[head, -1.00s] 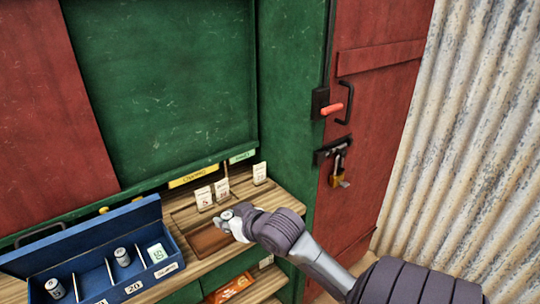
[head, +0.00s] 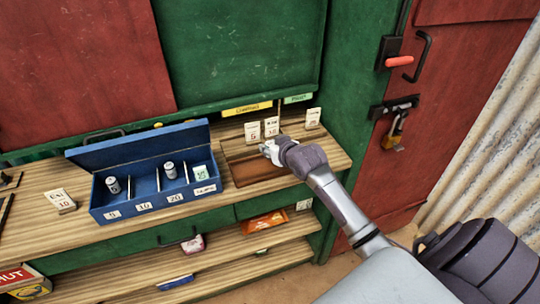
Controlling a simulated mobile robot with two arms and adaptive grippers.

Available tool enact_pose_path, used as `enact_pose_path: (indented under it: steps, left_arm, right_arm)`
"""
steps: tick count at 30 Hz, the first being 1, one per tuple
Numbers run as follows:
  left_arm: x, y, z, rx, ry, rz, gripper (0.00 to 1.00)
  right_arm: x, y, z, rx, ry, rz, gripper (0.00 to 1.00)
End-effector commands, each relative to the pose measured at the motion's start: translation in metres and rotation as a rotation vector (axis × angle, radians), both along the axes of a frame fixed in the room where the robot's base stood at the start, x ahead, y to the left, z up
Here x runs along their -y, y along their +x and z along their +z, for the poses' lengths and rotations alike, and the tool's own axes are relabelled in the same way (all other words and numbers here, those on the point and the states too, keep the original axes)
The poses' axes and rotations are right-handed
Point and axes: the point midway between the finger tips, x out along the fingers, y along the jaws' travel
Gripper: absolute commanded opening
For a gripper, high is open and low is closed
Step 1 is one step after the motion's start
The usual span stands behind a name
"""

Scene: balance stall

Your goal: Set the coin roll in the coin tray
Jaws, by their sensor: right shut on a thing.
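My right gripper (head: 268,149) is over the back right part of a shallow brown tray (head: 250,171) on the wooden counter. It is shut on a small pale thing that looks like the coin roll (head: 266,148), mostly hidden by the fingers. I cannot tell whether the roll touches the tray. A blue open-lidded coin box (head: 150,214) stands left of the brown tray. Its labelled compartments hold two grey rolls, one at the left (head: 113,185) and one in the middle (head: 170,170), and a pale card (head: 202,174). My left gripper is not in view.
Small price cards (head: 252,132) stand behind the brown tray. A lower shelf holds an orange packet (head: 263,222). A red door with a padlock (head: 394,137) is at the right.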

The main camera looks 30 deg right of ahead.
Motion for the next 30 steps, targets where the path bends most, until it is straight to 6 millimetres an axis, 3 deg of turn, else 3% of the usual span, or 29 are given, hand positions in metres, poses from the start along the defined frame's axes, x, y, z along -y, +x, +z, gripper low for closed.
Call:
enact_pose_path:
  steps: [10,22,23,27,30]
  left_arm:
    - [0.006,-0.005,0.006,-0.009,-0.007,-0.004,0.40]
    - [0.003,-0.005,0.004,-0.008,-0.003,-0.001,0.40]
    - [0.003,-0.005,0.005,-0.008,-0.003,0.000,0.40]
    - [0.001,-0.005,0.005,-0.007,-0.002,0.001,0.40]
    - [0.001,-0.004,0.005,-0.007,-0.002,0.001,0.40]
  right_arm:
    - [0.000,0.002,-0.038,0.000,0.000,-0.001,0.00]
    - [0.000,0.002,-0.044,0.003,0.000,0.000,0.00]
    - [0.000,0.002,-0.045,0.001,0.000,0.000,0.32]
    - [0.000,0.002,-0.044,0.000,0.000,0.000,0.54]
    - [0.000,0.002,-0.044,0.000,0.000,0.000,0.54]
